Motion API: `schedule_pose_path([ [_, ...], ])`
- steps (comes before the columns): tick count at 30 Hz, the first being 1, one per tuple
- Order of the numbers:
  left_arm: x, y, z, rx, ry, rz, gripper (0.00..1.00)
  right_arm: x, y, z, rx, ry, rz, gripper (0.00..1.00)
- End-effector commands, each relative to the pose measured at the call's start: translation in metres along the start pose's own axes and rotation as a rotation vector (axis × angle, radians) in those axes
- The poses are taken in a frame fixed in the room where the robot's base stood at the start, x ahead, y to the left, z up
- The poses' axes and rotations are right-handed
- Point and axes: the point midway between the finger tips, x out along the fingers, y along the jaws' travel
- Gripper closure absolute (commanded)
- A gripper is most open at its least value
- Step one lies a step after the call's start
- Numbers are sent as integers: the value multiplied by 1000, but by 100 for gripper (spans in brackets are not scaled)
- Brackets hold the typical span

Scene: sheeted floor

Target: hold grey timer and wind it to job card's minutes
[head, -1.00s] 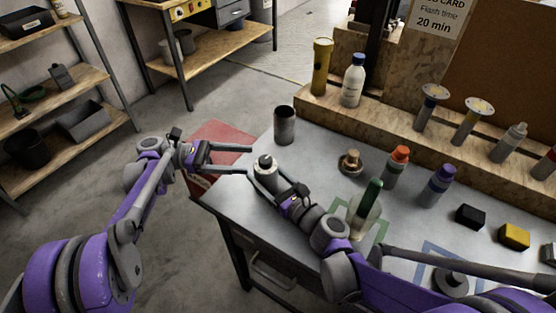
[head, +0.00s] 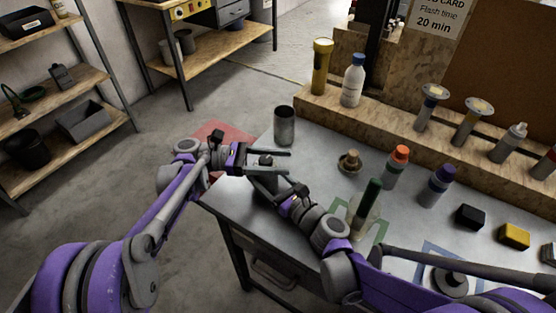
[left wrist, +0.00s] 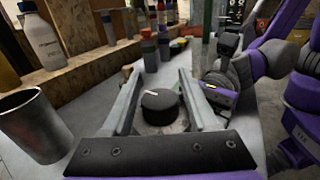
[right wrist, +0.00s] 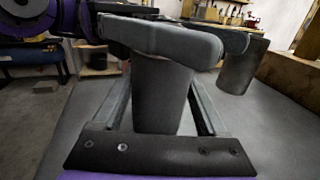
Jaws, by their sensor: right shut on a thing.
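The grey timer (right wrist: 160,100) is an upright cylinder at the near-left corner of the bench. Its dark knob (left wrist: 160,106) carries a white mark in the left wrist view. My right gripper (head: 266,187) is shut on the timer's body, one finger on each side. My left gripper (head: 284,162) is open over the timer's top. Its fingers lie on both sides of the knob, with gaps. They hide part of the timer in the head and right wrist views. The job card (head: 436,20) reads "Flash time 20 min"; its top is cut off.
A metal cup (head: 284,126) stands just behind the timer. A brass-coloured piece (head: 349,162), orange-capped bottle (head: 396,168) and purple-capped bottle (head: 436,186) stand to the right. A red object (head: 210,131) lies beyond the bench's left edge.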

Motion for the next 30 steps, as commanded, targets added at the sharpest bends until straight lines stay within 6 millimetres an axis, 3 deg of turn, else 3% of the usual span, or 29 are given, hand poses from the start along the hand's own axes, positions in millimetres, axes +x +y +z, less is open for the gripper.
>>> schedule_pose_path([
  [1,0,0,0,0,0,0,52,0,0,0,0,0,0,90],
  [9,0,0,0,0,0,0,100,0,0,0,0,0,0,90],
  [14,0,0,0,0,0,-6,100,0,0,0,0,0,0,90],
  [24,-1,-6,0,0,-1,-256,100,0,0,0,0,0,0,90],
  [30,-2,-8,0,0,0,-281,100,0,0,0,0,0,0,90],
])
